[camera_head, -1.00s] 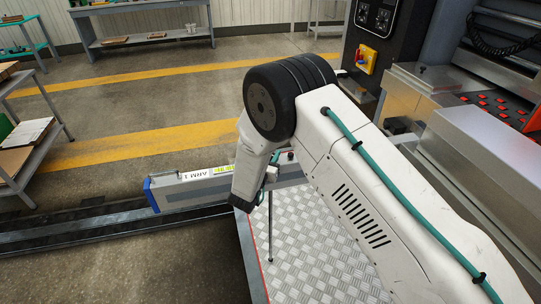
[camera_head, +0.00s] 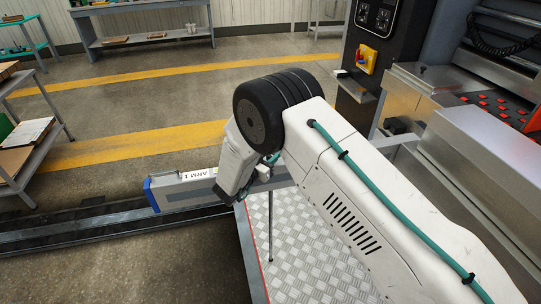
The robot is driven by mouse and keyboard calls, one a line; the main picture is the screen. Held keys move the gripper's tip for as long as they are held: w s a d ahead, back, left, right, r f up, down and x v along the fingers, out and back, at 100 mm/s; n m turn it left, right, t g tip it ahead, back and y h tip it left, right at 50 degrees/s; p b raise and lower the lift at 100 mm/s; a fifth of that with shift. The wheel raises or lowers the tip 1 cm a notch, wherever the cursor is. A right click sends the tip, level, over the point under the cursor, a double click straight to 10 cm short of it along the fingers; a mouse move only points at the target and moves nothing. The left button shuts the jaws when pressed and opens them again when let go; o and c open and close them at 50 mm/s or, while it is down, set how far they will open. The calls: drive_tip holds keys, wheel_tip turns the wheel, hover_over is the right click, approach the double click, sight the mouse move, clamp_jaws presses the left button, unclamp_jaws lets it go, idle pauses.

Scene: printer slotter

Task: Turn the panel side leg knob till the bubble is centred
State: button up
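A long grey bar (camera_head: 175,194) with a blue end cap and an "ARM 1" label crosses the middle of the view. A thin dark leg (camera_head: 270,232) stands below the bar on the metal tread plate. I cannot make out its knob; the area at the leg's top is partly behind my arm. No bubble shows now, as my wrist covers that stretch of the bar. My white arm comes in from the lower right and its wrist hangs in front of the bar. My gripper's fingers are hidden.
The tread plate (camera_head: 300,252) has a red-edged border at left. A dark rail (camera_head: 100,232) runs along the floor. A control panel with a yellow switch plate (camera_head: 366,58) and metal machine housings (camera_head: 470,150) stand at right. Shelving (camera_head: 25,160) stands at left; the floor between is clear.

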drive_tip(key=o, duration=1)
drive_tip(key=shift+c, duration=0.2)
drive_tip(key=v, duration=0.7)
drive_tip(key=shift+s+a, duration=0.25)
drive_tip(key=shift+s, duration=0.05)
